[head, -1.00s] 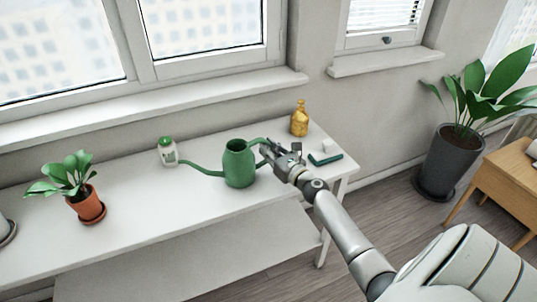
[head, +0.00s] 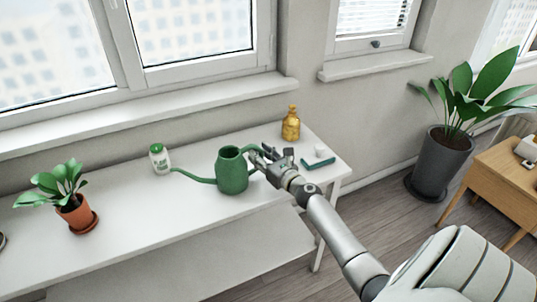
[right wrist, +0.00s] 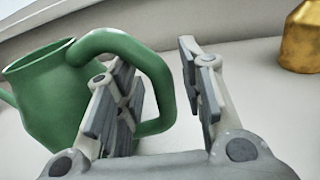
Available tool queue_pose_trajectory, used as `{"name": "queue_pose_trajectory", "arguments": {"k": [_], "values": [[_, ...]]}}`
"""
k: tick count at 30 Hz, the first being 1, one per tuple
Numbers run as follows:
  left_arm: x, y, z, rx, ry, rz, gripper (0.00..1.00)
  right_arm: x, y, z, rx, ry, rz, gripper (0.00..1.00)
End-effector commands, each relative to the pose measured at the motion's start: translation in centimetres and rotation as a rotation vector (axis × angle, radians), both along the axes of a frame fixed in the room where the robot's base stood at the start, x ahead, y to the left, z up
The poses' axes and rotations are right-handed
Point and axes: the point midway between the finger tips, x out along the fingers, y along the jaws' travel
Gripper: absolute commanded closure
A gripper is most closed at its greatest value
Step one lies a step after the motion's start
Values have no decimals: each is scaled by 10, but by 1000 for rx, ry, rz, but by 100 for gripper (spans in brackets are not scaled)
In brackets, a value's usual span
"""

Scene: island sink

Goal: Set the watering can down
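The green watering can (head: 232,172) stands upright on the white table (head: 150,222), its spout pointing left and its handle to the right. In the right wrist view the can (right wrist: 50,100) is at the left, with its curved handle reaching between my fingers. My right gripper (head: 262,156) is at the handle side of the can. In the right wrist view the right gripper (right wrist: 160,90) is open: one finger overlaps the handle loop, the other is right of the handle with a visible gap. My left gripper is not in view.
A white bottle with a green cap (head: 160,160) stands near the spout. A potted plant (head: 75,212) is at the left. An amber bottle (head: 291,126) and a teal item (head: 318,164) are right of the gripper. The front middle of the table is clear.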

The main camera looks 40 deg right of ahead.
Motion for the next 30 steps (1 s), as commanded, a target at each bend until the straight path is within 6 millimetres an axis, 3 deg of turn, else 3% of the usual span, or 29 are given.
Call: {"name": "queue_pose_trajectory", "arguments": {"k": [5,18,24,30], "values": [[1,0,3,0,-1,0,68,-21,1,0,0,2,0,64],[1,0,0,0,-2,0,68,-101,5,-1,1,1,0,64],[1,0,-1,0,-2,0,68,-118,5,0,0,0,0,64],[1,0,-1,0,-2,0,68,-120,5,1,0,-1,-1,64]]}}
